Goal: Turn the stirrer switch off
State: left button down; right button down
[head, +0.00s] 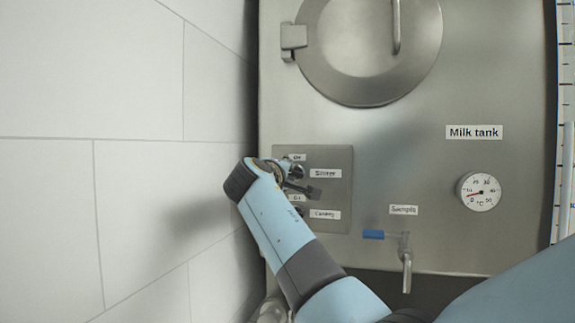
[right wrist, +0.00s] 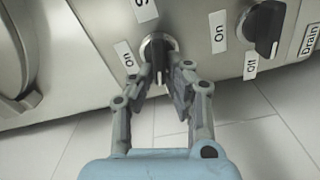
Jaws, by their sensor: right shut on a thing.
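The stirrer switch is a black knob on a round steel collar (right wrist: 158,48). It shows in the right wrist view, between my fingertips. My right gripper (right wrist: 165,85) is shut on its handle, one finger on each side. A small label (right wrist: 125,55) is beside the collar, and a partly cut label (right wrist: 145,8) is above it. In the head view my right gripper (head: 302,182) reaches over the switch panel (head: 340,188), next to the "Stirrer" label (head: 325,174). It hides most of the switch there. The knob's setting cannot be read clearly. My left gripper is not in view.
A second black knob (right wrist: 264,25) with "On" and "Off" labels is close by on the right in the wrist view. The head view shows the sample tap (head: 406,262), the dial gauge (head: 479,192) and a round hatch (head: 370,60). A tiled wall (head: 90,80) is at left.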

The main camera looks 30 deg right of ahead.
jog(key=shift+f+n+p, duration=0.15)
jog(key=shift+n+p, duration=0.25)
jog(key=shift+n, duration=0.35)
jog(key=shift+f+n+p, duration=0.15)
jog(key=shift+n+p, duration=0.25)
jog(key=shift+n, duration=0.35)
jog(key=c, duration=1.4)
grip_release()
jog(key=shift+w+a, duration=0.1)
jog(key=shift+o, duration=0.2)
jog(key=v, duration=0.7)
jog(key=shift+a, duration=0.15)
jog(key=shift+f, duration=0.1)
